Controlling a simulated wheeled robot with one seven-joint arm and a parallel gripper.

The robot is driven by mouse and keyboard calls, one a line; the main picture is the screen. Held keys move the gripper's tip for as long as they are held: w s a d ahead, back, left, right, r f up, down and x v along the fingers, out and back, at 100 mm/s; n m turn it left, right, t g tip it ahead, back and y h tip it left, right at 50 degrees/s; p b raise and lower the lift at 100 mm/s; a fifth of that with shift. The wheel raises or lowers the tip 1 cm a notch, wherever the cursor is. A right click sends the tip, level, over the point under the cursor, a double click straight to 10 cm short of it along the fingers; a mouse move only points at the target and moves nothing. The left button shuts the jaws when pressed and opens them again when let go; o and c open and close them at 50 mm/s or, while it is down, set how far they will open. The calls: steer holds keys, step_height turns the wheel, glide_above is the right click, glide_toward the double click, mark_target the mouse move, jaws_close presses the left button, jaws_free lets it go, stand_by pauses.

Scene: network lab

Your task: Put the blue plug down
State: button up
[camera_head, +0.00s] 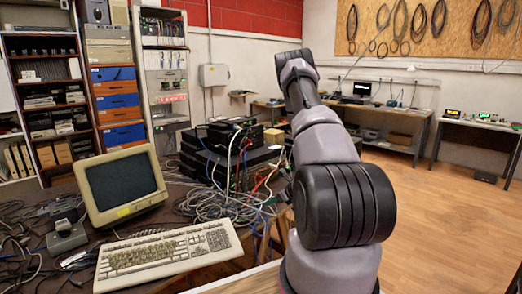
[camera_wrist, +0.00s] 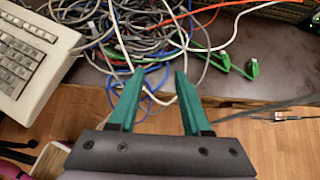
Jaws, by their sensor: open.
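My gripper (camera_wrist: 154,76) shows in the wrist view with its two teal fingers apart and nothing between them that I can make out as held. Its fingertips are over the front edge of the cable tangle. Blue cables (camera_wrist: 155,67) run in the tangle just past and between the fingertips. I cannot make out a blue plug for certain in either view.
Green plugs (camera_wrist: 251,67) lie on the dark desk (camera_wrist: 88,76), right of the fingers. A beige keyboard (camera_head: 165,255) and monitor (camera_head: 122,186) stand left of the cable tangle (camera_wrist: 140,25). Stacked black devices (camera_head: 225,150) stand behind it. Wooden floor (camera_wrist: 285,150) shows past the desk edge.

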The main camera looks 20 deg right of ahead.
steer(key=s+a+r+n+g+y, duration=0.1)
steer(key=a+r+n+g+y, duration=0.15)
steer(key=a+r+n, duration=0.85)
steer(key=s+a+r+n+g+y, duration=0.1)
steer(key=s+a+r+y, duration=0.15)
steer(key=a+r, duration=0.95)
steer(key=s+d+r+n+t+h, duration=0.1)
steer(key=s+r+n+h, duration=0.5)
steer(key=s+r+n, duration=1)
steer(key=s+a+f+v, duration=0.1)
steer(key=s+v, duration=0.1)
steer(key=v, duration=0.9)
steer(key=shift+s, duration=0.15)
